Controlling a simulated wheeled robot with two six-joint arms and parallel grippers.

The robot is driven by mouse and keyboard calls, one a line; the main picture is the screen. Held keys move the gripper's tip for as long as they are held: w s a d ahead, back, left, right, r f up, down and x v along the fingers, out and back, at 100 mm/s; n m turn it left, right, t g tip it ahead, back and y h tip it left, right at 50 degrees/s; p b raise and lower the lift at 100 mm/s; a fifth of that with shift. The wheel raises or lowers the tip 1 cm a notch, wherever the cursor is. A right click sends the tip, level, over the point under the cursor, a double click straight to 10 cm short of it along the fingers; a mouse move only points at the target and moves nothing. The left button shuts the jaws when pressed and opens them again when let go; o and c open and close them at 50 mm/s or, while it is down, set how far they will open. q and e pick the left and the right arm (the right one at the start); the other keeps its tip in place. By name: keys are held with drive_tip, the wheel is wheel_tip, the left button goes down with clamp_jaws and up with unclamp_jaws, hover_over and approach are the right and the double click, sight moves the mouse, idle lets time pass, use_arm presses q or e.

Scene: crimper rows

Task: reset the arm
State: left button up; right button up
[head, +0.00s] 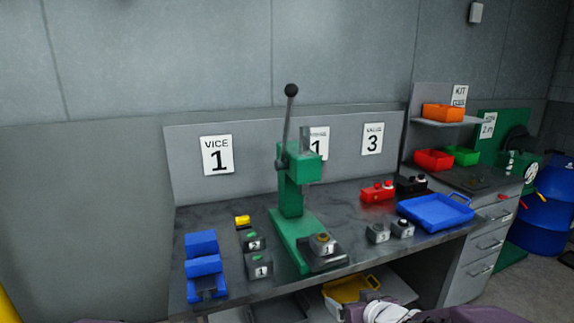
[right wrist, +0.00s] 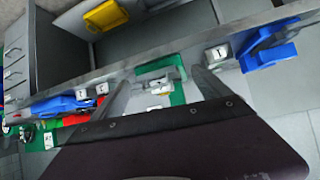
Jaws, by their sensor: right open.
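My right gripper (right wrist: 160,80) shows in the right wrist view with its two grey fingers spread wide apart and nothing held between them. In the head view only purple and white parts of my right arm show at the bottom edge, below the bench front. My left gripper is not in view. The green press (head: 291,190) stands on the bench with its lever (head: 288,120) up, nearly upright, ending in a black knob (head: 291,90). No gripper touches the press.
A yellow tray (head: 350,289) sits on the shelf below. Blue drums (head: 556,205) stand far right.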

drive_tip(key=s+d+f+m+g+h, duration=0.1)
drive_tip(key=s+f+g, duration=0.3)
drive_tip(key=s, duration=0.5)
drive_tip(key=s+d+f+m+g+h, duration=0.1)
drive_tip(key=s+f+g, duration=0.4)
drive_tip(key=s, duration=0.5)
drive_tip(key=shift+f+g, duration=0.3)
drive_tip(key=shift+f, duration=0.45)
